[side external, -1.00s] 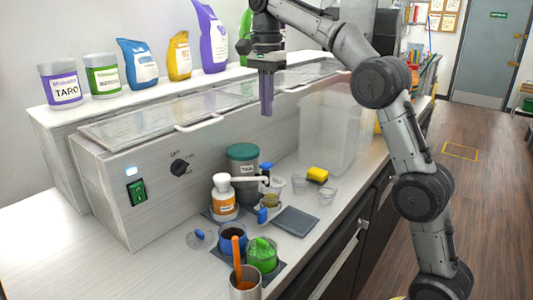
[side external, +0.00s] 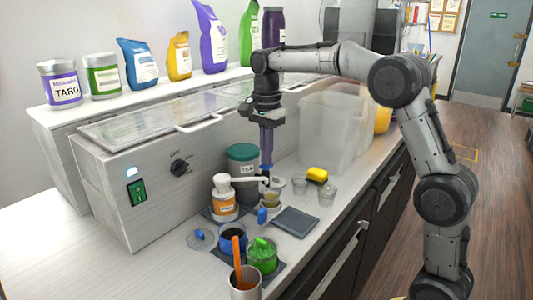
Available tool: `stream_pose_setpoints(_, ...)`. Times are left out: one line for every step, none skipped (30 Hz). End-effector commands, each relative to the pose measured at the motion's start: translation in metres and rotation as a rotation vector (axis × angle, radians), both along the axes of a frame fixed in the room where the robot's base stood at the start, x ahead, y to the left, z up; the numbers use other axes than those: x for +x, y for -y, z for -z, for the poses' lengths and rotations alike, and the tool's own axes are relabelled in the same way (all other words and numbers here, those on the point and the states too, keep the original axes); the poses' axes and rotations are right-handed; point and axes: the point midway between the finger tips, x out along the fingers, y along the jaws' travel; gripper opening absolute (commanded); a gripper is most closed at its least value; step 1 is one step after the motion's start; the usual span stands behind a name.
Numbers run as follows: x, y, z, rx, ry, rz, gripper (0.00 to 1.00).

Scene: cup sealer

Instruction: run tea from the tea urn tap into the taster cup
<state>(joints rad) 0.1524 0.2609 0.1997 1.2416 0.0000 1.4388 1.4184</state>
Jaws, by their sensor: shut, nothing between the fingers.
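The tea urn (side external: 243,161) is a grey-green cylinder with a label, standing against the front of the long white machine. Its tap is at its right side, mostly hidden behind my gripper. My gripper (side external: 266,162) points straight down with its purple fingers shut and empty, its tips at the tap; I cannot tell whether they touch it. A small clear cup (side external: 271,199), likely the taster cup, stands below the tap with something yellowish in it. I cannot make out a stream of tea.
A white-capped orange pump bottle (side external: 223,203) stands left of the cup. Blue and green tubs (side external: 262,254) and a metal cup (side external: 244,286) stand in front.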

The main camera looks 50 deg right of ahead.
Motion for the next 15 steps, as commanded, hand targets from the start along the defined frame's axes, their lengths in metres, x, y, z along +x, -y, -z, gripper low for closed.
stream_pose_setpoints(0.000,0.000,0.000,0.000,0.000,0.000,0.00)
stream_pose_setpoints(0.000,0.000,0.000,0.000,0.000,0.000,0.00)
stream_pose_setpoints(0.000,0.000,0.000,0.000,0.000,0.000,0.00)
stream_pose_setpoints(0.000,0.000,0.000,0.000,0.000,0.000,0.00)
stream_pose_setpoints(0.000,0.000,0.000,0.000,0.000,0.000,0.00)
stream_pose_setpoints(0.000,0.000,0.000,0.000,0.000,0.000,0.00)
stream_pose_setpoints(0.000,0.000,0.000,0.000,0.000,0.000,0.00)
stream_pose_setpoints(0.000,0.000,0.001,0.000,-0.001,0.000,0.00)
stream_pose_setpoints(0.000,0.000,0.004,0.000,-0.002,0.000,0.00)
stream_pose_setpoints(-0.001,0.000,0.007,0.001,-0.004,0.000,0.00)
stream_pose_setpoints(-0.001,0.000,0.011,0.001,-0.005,0.000,0.00)
stream_pose_setpoints(0.000,0.000,0.016,0.001,-0.004,0.000,0.00)
stream_pose_setpoints(-0.001,0.000,0.019,0.001,-0.005,0.000,0.00)
stream_pose_setpoints(-0.001,0.000,0.022,0.001,-0.005,0.000,0.00)
stream_pose_setpoints(-0.001,0.000,0.024,0.001,-0.005,0.000,0.00)
